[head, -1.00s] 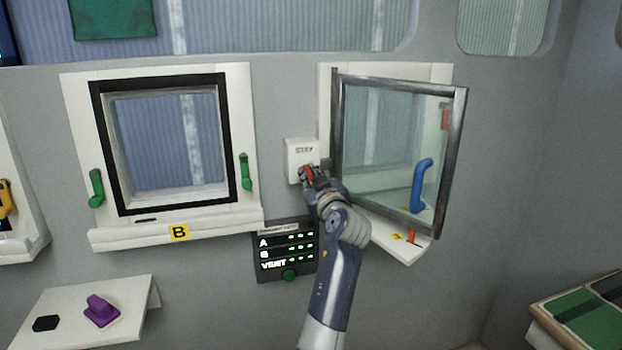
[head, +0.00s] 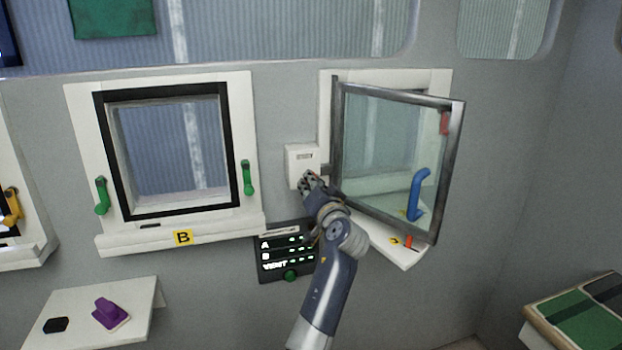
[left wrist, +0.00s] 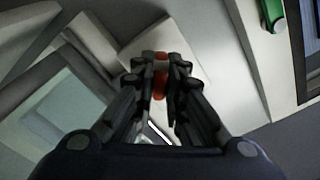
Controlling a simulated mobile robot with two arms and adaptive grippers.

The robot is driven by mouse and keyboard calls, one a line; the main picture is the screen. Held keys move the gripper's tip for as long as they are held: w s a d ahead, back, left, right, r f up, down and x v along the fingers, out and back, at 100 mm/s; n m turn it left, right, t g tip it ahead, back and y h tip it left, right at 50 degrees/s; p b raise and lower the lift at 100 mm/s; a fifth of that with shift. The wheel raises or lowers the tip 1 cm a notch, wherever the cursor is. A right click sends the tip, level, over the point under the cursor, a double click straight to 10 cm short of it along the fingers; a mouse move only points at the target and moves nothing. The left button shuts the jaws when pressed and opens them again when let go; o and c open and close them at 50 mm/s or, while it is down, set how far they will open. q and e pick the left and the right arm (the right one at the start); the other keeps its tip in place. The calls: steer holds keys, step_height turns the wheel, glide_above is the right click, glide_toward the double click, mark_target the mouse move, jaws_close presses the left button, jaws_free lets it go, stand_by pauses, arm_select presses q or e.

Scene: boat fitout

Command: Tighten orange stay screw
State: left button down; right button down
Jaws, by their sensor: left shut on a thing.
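The orange stay screw (left wrist: 161,82) shows in the left wrist view between the fingers of my left gripper (left wrist: 160,76), which is shut on it. In the head view my left gripper (head: 309,181) is at the lower part of the white stay box (head: 301,157) on the wall, and it hides the screw there. The box is just left of the open, dark-framed window (head: 397,160) with a blue handle (head: 418,194). My right gripper is not in view.
A closed window (head: 166,150) with green handles is to the left, above a yellow B label (head: 183,237). A purple object (head: 110,314) sits on a shelf at lower left.

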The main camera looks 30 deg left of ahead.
arm_select(q)
steer(key=m+p, duration=0.2)
steer(key=m, duration=0.1)
steer(key=r+m+p, duration=0.1)
steer(key=m+p, duration=0.1)
steer(key=m, duration=0.1)
steer(key=shift+m+p, duration=0.3)
steer(key=shift+m, duration=0.1)
steer(key=shift+m+p, duration=0.65)
steer(key=shift+m, duration=0.35)
steer(key=shift+f, duration=0.1)
steer(key=c, duration=1.9)
jaws_free()
steer(key=shift+o, duration=1.3)
steer(key=shift+w+f, duration=0.1)
steer(key=shift+f, duration=0.2)
steer(key=v, duration=1.2)
